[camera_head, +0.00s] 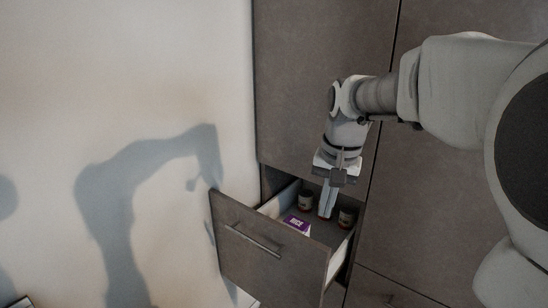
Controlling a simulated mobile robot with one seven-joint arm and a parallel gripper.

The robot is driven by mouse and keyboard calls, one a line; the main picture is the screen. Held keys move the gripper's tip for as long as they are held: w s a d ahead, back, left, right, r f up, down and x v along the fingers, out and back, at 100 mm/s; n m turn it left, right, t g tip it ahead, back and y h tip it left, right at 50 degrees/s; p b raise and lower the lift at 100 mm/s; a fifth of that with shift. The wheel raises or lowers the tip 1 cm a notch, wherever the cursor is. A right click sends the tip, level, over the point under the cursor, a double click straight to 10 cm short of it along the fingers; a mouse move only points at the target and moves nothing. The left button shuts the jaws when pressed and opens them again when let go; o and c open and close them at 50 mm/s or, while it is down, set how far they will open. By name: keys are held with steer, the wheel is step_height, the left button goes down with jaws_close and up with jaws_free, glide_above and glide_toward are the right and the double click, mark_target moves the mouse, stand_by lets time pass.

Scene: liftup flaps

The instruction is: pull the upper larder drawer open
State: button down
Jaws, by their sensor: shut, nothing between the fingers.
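The upper larder drawer (265,262) stands pulled out of the grey cabinet at the lower middle of the head view. Its front carries a long bar handle (253,241). My gripper (326,214) points down over the open drawer, behind its front panel and apart from the handle. Its fingers are together and hold nothing. Inside the drawer are a purple and white box (297,223) and two small dark jars, one left of the fingers (305,200) and one right of them (346,217). Whether the fingertips touch anything inside cannot be told.
A tall grey cabinet door (323,60) rises above the drawer. More grey panels (440,200) stand to the right, with another handle low down, partly seen. A pale wall (120,80) is at the left, with my arm's shadow on it. Room before the drawer looks free.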

steer(key=w+a+f+m+g, duration=0.2)
steer(key=w+f, duration=0.6)
steer(key=m+g+y, duration=0.1)
steer(key=g, duration=0.1)
glide_toward(283, 269)
steer(key=w+d+r, duration=0.2)
steer(key=w+d, duration=0.1)
steer(key=shift+m, duration=0.3)
steer(key=b+x, duration=0.1)
steer(key=x, duration=0.3)
steer(key=s+a+b+x, duration=0.1)
steer(key=b+x, duration=0.1)
steer(key=x, duration=0.1)
steer(key=b+x, duration=0.1)
steer(key=x, duration=0.3)
steer(key=shift+s+a+b, duration=0.35)
steer(key=shift+b, duration=0.05)
steer(key=shift+s+a+r, duration=0.15)
steer(key=shift+s+a, duration=0.15)
steer(key=shift+s, duration=0.1)
steer(key=shift+s+a, duration=0.1)
